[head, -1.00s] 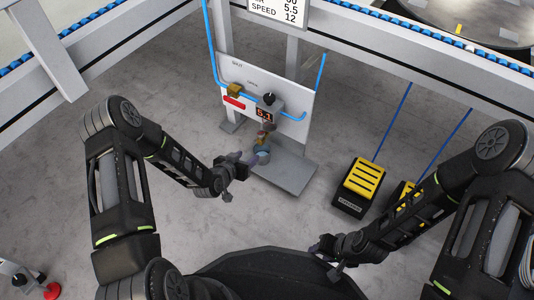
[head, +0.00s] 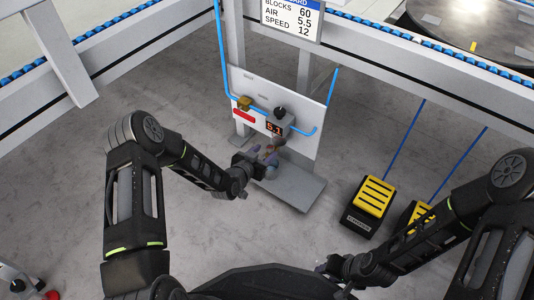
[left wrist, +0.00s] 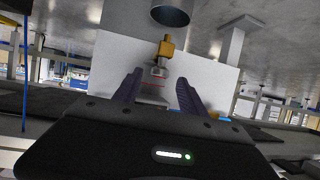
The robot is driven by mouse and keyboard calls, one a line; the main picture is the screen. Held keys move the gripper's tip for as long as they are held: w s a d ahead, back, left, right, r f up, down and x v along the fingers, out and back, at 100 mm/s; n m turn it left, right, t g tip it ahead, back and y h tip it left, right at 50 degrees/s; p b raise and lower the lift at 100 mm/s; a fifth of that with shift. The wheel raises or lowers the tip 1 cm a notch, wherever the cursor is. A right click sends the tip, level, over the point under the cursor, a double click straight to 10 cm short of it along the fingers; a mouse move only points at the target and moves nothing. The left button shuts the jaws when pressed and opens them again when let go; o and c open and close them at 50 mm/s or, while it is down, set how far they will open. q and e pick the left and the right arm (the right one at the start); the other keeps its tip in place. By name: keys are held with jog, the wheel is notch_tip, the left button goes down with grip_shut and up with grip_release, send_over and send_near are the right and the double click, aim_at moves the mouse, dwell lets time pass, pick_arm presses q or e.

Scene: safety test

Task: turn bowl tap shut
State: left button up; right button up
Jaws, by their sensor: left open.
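The bowl tap shows in the left wrist view as a small brass fitting (left wrist: 166,46) with a grey end piece (left wrist: 158,71). It hangs by a dark round bowl (left wrist: 170,15) at the top of that view. My left gripper (left wrist: 159,77) is open, its two purple-grey fingers either side of the grey end piece; contact cannot be seen. In the head view, my left gripper (head: 266,160) is at the front of the white panel (head: 300,145), largely hiding bowl and tap. My right gripper (head: 322,267) is low near my base; its jaws are too small to read.
The panel carries a display (head: 274,128) reading 5.1, a black knob (head: 280,112), a brass valve (head: 244,103) and a red piece (head: 244,116). A grey base plate (head: 290,190) lies below. Yellow-black pedals (head: 369,205) stand to the right.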

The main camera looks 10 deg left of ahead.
aim_at(270, 150)
pick_arm(q)
jog(key=shift+b+x, duration=0.3)
jog(key=shift+x, duration=0.95)
jog(key=shift+r, duration=0.1)
grip_shut()
